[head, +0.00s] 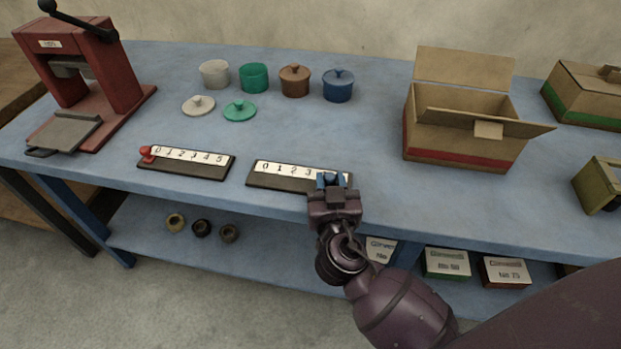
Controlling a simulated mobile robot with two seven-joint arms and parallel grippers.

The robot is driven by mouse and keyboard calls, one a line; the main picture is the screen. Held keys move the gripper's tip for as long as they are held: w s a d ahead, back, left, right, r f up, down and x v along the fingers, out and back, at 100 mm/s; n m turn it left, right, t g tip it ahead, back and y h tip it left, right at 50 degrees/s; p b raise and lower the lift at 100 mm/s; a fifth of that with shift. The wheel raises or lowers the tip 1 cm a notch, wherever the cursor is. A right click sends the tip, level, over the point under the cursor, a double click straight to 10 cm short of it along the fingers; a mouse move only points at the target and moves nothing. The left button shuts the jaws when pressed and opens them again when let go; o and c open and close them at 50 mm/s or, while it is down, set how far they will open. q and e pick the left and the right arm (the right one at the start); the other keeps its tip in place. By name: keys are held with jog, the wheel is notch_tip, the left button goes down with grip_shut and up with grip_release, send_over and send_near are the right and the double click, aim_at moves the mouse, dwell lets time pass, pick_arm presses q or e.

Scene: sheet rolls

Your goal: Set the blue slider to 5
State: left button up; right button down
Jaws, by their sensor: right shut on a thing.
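The blue slider (327,180) sits on the right-hand number scale (275,180), a dark base with a white strip. The digits 0, 1, 2 and 3 show on it; the right part of the strip is mostly hidden by my gripper. My right gripper (329,184) is shut on the blue slider, to the right of the 3. Its exact number is hidden. A second scale (185,167), numbered 0 to 5, lies to the left with a red slider (147,154) at 0. My left gripper is not in view.
A red press (105,75) stands at the back left. Several pots, one blue (339,86), and two loose lids (199,105) are at the back. An open cardboard box (460,140) stands to the right.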

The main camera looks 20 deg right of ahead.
jog(key=shift+s+d+f, duration=0.1)
jog(key=shift+s+d, duration=0.4)
jog(key=shift+d, duration=0.2)
jog(key=c, duration=1.2)
grip_release()
jog(key=shift+c, duration=0.2)
jog(key=o, duration=0.3)
jog(key=shift+s+d, duration=0.1)
jog(key=shift+d, duration=0.05)
jog(key=shift+o, duration=0.2)
